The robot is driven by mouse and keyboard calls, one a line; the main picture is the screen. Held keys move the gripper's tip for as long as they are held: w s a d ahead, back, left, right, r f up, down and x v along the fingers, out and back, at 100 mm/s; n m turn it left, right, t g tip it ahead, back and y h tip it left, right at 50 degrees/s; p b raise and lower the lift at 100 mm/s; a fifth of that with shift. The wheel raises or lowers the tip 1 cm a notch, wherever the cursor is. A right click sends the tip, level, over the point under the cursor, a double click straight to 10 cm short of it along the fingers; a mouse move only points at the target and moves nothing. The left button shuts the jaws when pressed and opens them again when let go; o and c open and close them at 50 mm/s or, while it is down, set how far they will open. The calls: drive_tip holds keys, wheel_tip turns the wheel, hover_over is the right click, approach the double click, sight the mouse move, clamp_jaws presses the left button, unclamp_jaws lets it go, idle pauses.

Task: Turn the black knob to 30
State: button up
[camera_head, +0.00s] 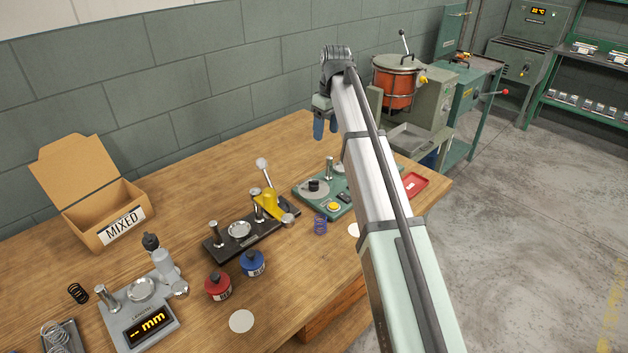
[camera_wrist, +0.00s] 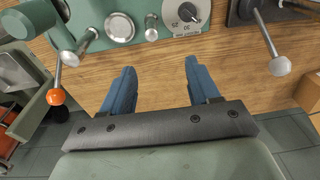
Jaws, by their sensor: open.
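The black knob (camera_head: 314,185) sits on a round grey dial on the green machine base (camera_head: 345,207) on the wooden table. The black knob (camera_wrist: 187,12) also shows at the top edge of the wrist view, on the grey dial (camera_wrist: 190,24) with small markings. The pointer's exact reading is too small to tell. My gripper (camera_head: 325,129) is above the table's back part, beyond the green base in the head view. Its blue fingers (camera_wrist: 158,68) are spread apart with nothing between them, clear of the knob. Part of the green base is hidden behind my arm.
A yellow-handled lever (camera_head: 268,203) on a black base stands left of the green base. A purple spring (camera_head: 320,225) stands in front. Red and blue bottles (camera_head: 218,287), a scale (camera_head: 140,312) and a MIXED box (camera_head: 95,205) are farther left. A red tray (camera_head: 415,184) lies right.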

drive_tip(key=n, duration=0.2)
hover_over(314, 185)
drive_tip(key=w, duration=0.2)
drive_tip(key=f, duration=0.1)
drive_tip(key=g, duration=0.1)
drive_tip(key=shift+h, duration=0.3)
drive_tip(key=f, duration=0.9)
drive_tip(key=s+f, duration=0.1)
drive_tip(key=f, duration=0.4)
drive_tip(key=shift+c, duration=0.4)
drive_tip(key=c, duration=1)
drive_tip(key=shift+o, duration=0.2)
